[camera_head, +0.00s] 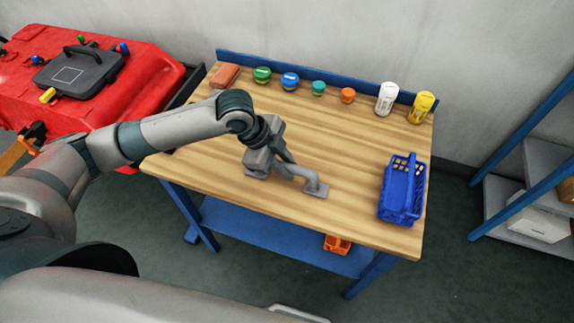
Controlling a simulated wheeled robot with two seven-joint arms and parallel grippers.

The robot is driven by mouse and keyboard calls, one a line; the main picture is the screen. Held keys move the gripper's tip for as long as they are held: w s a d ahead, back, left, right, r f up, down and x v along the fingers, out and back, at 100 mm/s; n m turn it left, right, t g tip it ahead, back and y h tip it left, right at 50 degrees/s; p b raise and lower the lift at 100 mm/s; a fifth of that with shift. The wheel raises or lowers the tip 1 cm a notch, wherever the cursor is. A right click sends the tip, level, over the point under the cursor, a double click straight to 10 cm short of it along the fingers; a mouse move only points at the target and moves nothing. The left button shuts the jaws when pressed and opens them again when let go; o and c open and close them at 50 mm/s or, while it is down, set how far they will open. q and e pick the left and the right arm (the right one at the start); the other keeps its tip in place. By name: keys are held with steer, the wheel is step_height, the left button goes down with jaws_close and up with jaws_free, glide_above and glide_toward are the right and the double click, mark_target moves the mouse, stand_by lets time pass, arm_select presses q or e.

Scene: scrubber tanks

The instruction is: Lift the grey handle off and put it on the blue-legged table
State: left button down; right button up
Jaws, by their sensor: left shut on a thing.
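The grey handle (315,187) is at the middle of the wooden top of the blue-legged table (340,133). It has a bent bar with a flat foot at its right end, and that foot looks to be on or very close to the wood. My left gripper (283,168) is shut on the handle's left part, which its fingers partly hide. My left arm reaches in from the left over the table. My right gripper is not in view.
Several coloured lidded jars (290,81) and a brick-like block (224,76) line the table's back edge. A white canister (386,98) and a yellow one (421,107) stand back right. A blue basket (402,190) stands at right. A red machine (140,88) is at left.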

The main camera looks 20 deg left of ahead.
arm_select(q)
steer(key=shift+r+p, duration=0.1)
steer(key=shift+p, duration=0.4)
stand_by(0.6)
steer(key=c, duration=1)
jaws_free()
steer(key=shift+r, duration=0.1)
steer(key=shift+p+v, duration=2.15)
steer(key=shift+p, duration=0.15)
steer(key=shift+r, duration=0.1)
steer(key=shift+r+p, duration=2.4)
steer(key=shift+p, duration=0.2)
